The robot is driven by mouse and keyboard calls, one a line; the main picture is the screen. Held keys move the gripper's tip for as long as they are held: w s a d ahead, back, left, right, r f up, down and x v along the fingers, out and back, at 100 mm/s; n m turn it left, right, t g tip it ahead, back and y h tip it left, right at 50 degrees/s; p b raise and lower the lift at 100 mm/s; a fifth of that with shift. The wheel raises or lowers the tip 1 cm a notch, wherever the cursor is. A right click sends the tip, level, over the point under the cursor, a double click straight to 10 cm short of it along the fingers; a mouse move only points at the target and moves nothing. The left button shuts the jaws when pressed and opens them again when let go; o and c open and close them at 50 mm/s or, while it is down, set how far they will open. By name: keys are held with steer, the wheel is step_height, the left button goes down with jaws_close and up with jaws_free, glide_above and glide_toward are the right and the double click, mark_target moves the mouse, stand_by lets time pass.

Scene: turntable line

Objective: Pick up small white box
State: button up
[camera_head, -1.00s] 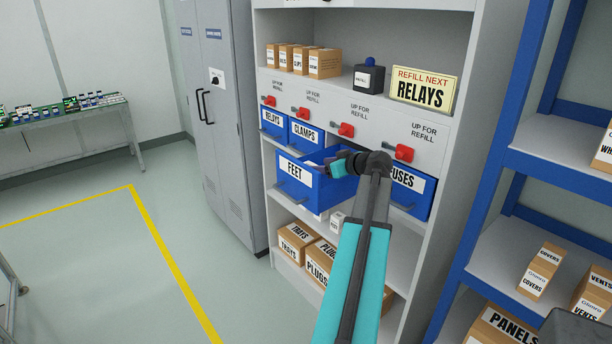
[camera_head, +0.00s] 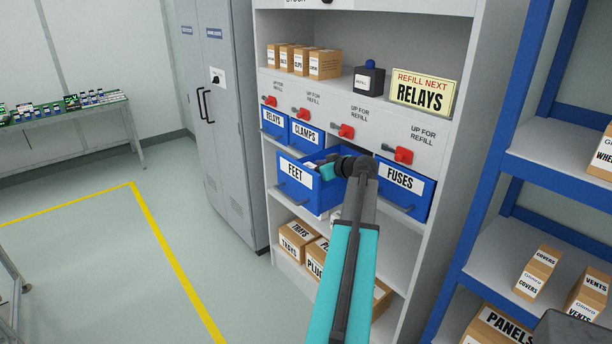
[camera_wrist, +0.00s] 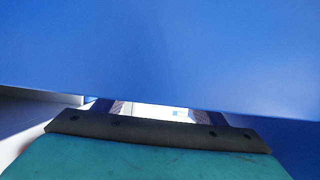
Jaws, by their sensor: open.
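A small white box (camera_head: 335,214) shows on the lower shelf, just under the open FEET drawer. My arm covers part of it. The blue FEET drawer (camera_head: 293,178) is pulled out from the unit. My wrist is at the drawer's right side in the head view, and the fingers cannot be made out there. In the wrist view my gripper (camera_wrist: 160,110) is open, its two dark fingers apart below a large blue surface. A bright white patch shows between the fingers; I cannot tell whether it is the box.
The FUSES drawer (camera_head: 402,184) is right of my wrist. Cardboard boxes (camera_head: 297,239) stand on the bottom shelf below. A blue rack (camera_head: 490,180) stands at right, a grey locker (camera_head: 222,120) at left.

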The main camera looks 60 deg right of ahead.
steer(key=shift+x, duration=0.8)
steer(key=c, duration=1.2)
steer(key=shift+c, duration=0.2)
steer(key=shift+r+b, duration=1.4)
steer(key=shift+r, duration=3.6)
